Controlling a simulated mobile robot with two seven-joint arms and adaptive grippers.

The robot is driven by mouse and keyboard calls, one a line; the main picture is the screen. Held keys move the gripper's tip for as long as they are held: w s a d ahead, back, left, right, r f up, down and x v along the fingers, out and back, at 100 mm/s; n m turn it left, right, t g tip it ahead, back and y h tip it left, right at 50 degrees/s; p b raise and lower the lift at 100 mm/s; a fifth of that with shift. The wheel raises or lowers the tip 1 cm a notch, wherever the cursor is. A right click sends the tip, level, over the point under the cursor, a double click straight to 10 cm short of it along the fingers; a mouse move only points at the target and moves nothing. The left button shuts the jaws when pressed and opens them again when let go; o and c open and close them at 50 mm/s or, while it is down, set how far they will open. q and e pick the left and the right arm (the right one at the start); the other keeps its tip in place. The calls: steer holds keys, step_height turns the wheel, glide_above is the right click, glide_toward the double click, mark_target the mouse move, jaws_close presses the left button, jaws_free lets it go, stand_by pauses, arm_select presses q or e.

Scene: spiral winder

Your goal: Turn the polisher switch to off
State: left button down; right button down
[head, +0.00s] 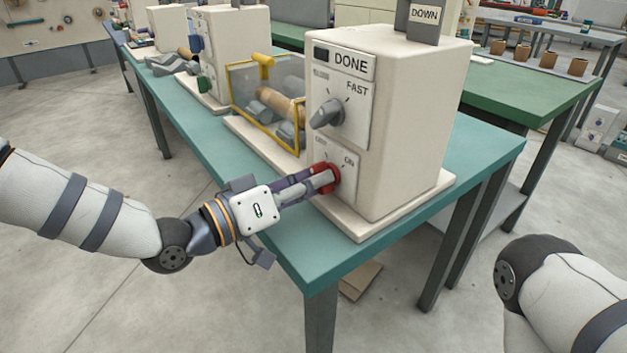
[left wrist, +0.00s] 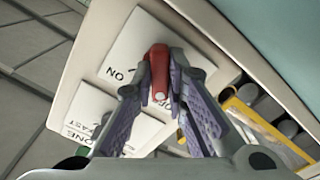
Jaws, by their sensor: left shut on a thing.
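The polisher (head: 395,130) is a cream box on a teal table, with a DONE panel and a FAST dial (head: 328,113) on its front. Below the dial is a white plate marked OFF and ON, carrying a red switch (head: 334,172). My left gripper (head: 328,178) is at this switch, its fingers reaching in from the left. In the left wrist view the red switch (left wrist: 159,75) stands between the two fingers, with the word ON beside it. The left gripper is shut on the red switch, and its fingers partly hide it in the head view. My right gripper is out of view.
A clear guard with a yellow frame (head: 266,105) covers a wooden workpiece left of the box. More cream machines (head: 228,50) stand farther along the teal table (head: 462,190). A green table (head: 530,92) is behind. My right arm shows at the lower right over open floor.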

arm_select(q)
steer(key=shift+n, duration=0.5)
steer(key=c, duration=1.6)
jaws_free()
steer(key=shift+a, duration=0.1)
steer(key=v, duration=1.2)
